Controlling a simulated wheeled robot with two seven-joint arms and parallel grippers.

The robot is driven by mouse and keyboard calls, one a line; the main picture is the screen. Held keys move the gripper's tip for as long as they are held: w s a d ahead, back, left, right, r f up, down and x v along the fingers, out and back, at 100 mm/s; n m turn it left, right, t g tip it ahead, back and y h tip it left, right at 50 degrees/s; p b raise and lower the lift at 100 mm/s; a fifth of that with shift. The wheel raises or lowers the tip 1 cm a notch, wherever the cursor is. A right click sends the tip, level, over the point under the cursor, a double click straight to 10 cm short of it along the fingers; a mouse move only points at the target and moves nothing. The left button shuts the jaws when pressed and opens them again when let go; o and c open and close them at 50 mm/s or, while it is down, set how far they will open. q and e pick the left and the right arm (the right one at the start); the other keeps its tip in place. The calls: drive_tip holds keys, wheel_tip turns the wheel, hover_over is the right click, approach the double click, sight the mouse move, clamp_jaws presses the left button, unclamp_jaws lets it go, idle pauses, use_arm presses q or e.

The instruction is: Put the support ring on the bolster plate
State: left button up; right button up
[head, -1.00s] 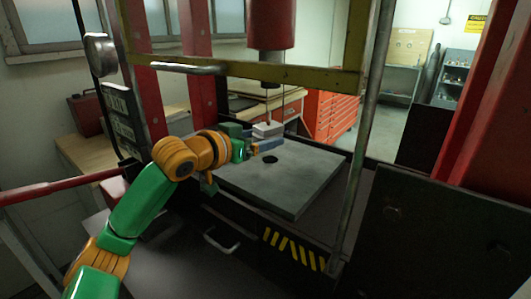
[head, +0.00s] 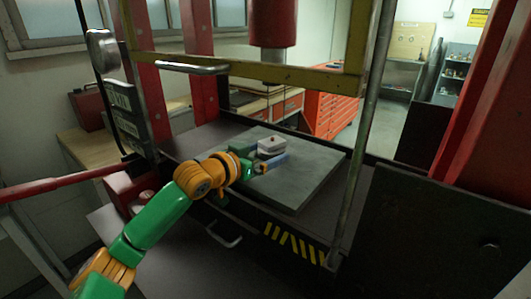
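The bolster plate (head: 305,180) is a thick, flat grey slab lying level in the press. My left gripper (head: 259,156) reaches over its left part from the front left. It is shut on a small pale grey piece (head: 271,146), which I take for the support ring; its ring shape is too small to make out. The piece appears over the plate's middle; whether it touches the plate I cannot tell. The plate's round hole is hidden behind the gripper and the piece. My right gripper is not in view.
A yellow crossbar (head: 250,75) spans the press opening above the plate, with an upright grey bar (head: 362,150) at the right. The red ram (head: 273,25) hangs above. A dark panel (head: 440,230) fills the front right. The plate's right part is clear.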

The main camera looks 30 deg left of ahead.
sight(263, 156)
use_arm(q)
drive_tip(key=shift+r, duration=0.25)
drive_tip(key=s+b, duration=0.1)
drive_tip(key=s, duration=0.1)
drive_tip(key=s+a+b, duration=0.1)
drive_tip(key=s+b, duration=0.1)
drive_tip(key=shift+s+f, duration=0.2)
drive_tip(key=shift+s, duration=0.1)
drive_tip(key=b+v, duration=0.2)
drive_tip(key=v, duration=0.1)
drive_tip(key=r+b+v, duration=0.1)
drive_tip(key=b+v, duration=0.2)
drive_tip(key=v, duration=0.1)
drive_tip(key=shift+s+d+r, duration=0.1)
drive_tip(key=shift+s+d, duration=0.05)
